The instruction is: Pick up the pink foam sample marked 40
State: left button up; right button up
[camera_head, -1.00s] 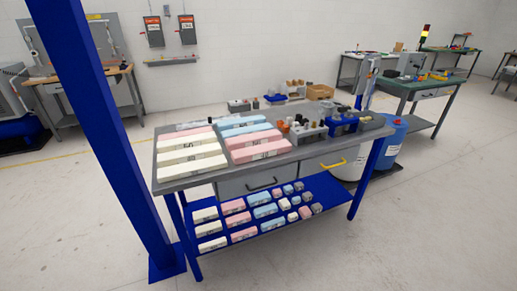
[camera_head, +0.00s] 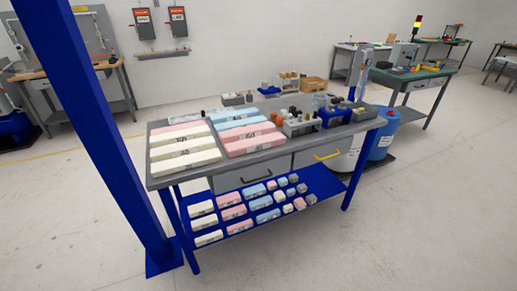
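Pink foam blocks lie on the grey tabletop: one at the back left (camera_head: 180,133), one in the right column (camera_head: 248,132) and one at its front (camera_head: 256,145). More pink blocks lie on the blue lower shelf, in its back row (camera_head: 228,200), middle row (camera_head: 232,213) and front row (camera_head: 239,227). Dark marks show on several blocks, but they are too small for me to tell which pink one reads 40. Neither of my grippers is in view.
White blocks (camera_head: 184,161) and blue blocks (camera_head: 240,124) lie beside the pink ones. A blue post (camera_head: 105,130) stands at the left of the workbench (camera_head: 215,180). The floor in front is clear.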

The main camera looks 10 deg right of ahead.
aim_at(254, 144)
jog(key=i+l+u, duration=0.1)
jog(key=l, duration=0.25)
jog(key=i+l+u, duration=0.1)
jog(key=l, duration=0.3)
jog(key=i+l+u, duration=0.1)
jog(key=i+l, duration=0.15)
jog(key=i+l+u, duration=0.1)
jog(key=l, duration=0.4)
jog(key=i+l, duration=0.1)
jog(key=l, duration=0.3)
jog(key=i+l+u, duration=0.15)
jog(key=l, duration=0.25)
